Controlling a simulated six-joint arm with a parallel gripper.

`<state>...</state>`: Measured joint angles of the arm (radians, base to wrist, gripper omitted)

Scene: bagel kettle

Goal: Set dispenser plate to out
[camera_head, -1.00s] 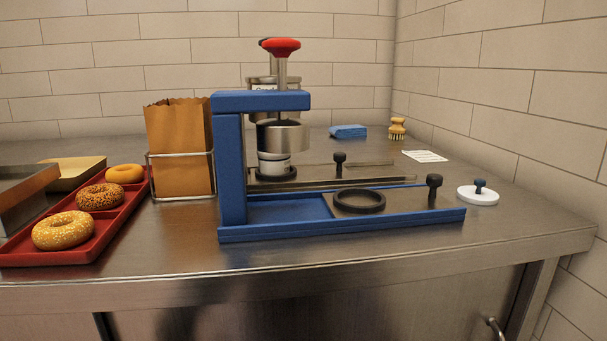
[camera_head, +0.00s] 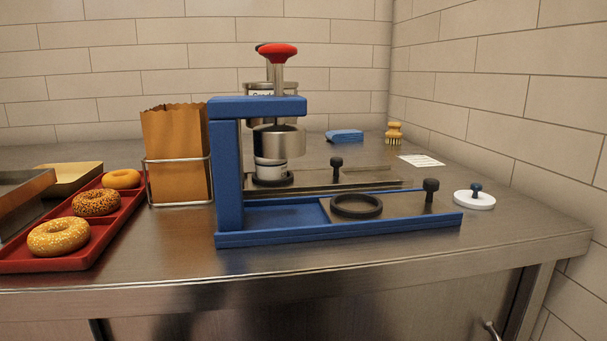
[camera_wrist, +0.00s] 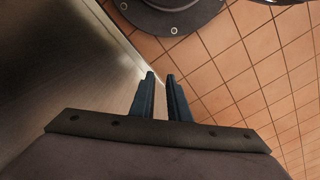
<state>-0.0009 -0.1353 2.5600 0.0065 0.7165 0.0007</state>
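The dispenser has a blue frame (camera_head: 229,170) with a red knob (camera_head: 278,52) and a metal cup (camera_head: 278,139) under its top arm. Its flat grey plate (camera_head: 402,203) lies in the blue base track, with a black ring (camera_head: 357,206) and a black knob (camera_head: 431,189) at its right. The ring is right of the cup, not beneath it. Behind it, a second plate (camera_head: 375,175) with its own black knob (camera_head: 336,167) extends right. My gripper (camera_wrist: 161,75) shows only in the wrist view, empty, its two dark fingers slightly apart over the floor.
A red tray (camera_head: 118,226) with three bagels and a paper bag (camera_head: 176,155) in a wire holder stand left. A white disc (camera_head: 474,202) with a knob, a blue sponge (camera_head: 345,136) and a brush (camera_head: 394,134) are right. The counter front (camera_head: 330,272) is clear.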

